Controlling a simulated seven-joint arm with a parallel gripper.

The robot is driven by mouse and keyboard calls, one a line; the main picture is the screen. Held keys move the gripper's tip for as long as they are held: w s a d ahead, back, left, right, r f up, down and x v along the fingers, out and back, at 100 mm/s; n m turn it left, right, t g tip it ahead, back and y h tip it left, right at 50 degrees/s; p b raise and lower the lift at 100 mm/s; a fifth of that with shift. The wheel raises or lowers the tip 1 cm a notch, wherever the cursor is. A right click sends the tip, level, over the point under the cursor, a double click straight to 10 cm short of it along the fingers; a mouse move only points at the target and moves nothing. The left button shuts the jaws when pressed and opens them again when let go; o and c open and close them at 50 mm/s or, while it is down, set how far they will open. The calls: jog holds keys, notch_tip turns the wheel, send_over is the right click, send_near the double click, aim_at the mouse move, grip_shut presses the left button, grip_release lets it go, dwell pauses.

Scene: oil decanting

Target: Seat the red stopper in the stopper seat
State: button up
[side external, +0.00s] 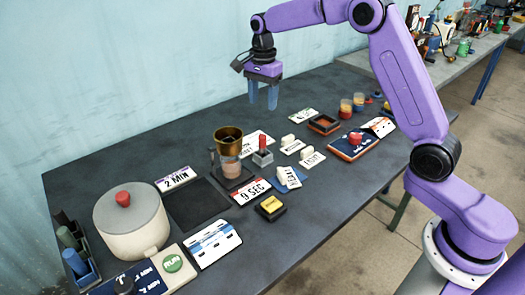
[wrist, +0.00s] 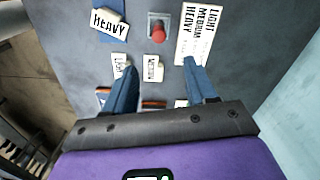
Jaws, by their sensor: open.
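A small red upright piece (side external: 262,142), which looks like the red stopper, stands on a pale grey block (side external: 263,158) near the table's middle. It also shows in the wrist view (wrist: 157,29), at top centre. My gripper (side external: 263,105) is open and empty, high above the table behind this piece. In the wrist view the two blue fingers (wrist: 154,72) are spread apart, with nothing between them but table and cards below. I cannot tell for certain which part is the stopper seat. Another red knob (side external: 355,138) sits on a blue and white panel to the right.
A brown funnel-like cup (side external: 228,139) stands over a clear vessel, left of the red piece. A large white pot (side external: 132,222) with a red knob stands at front left. Label cards, an orange-lined tray (side external: 324,124) and small jars (side external: 346,107) crowd the table. The back left is clear.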

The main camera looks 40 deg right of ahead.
aim_at(262, 136)
notch_tip(262, 136, down, 9)
jog(key=shift+r, duration=0.15)
jog(key=shift+s+a+f, duration=0.1)
jog(key=shift+f, duration=1.35)
jog(key=shift+a+f, duration=0.1)
jog(key=shift+f, duration=1.35)
grip_shut()
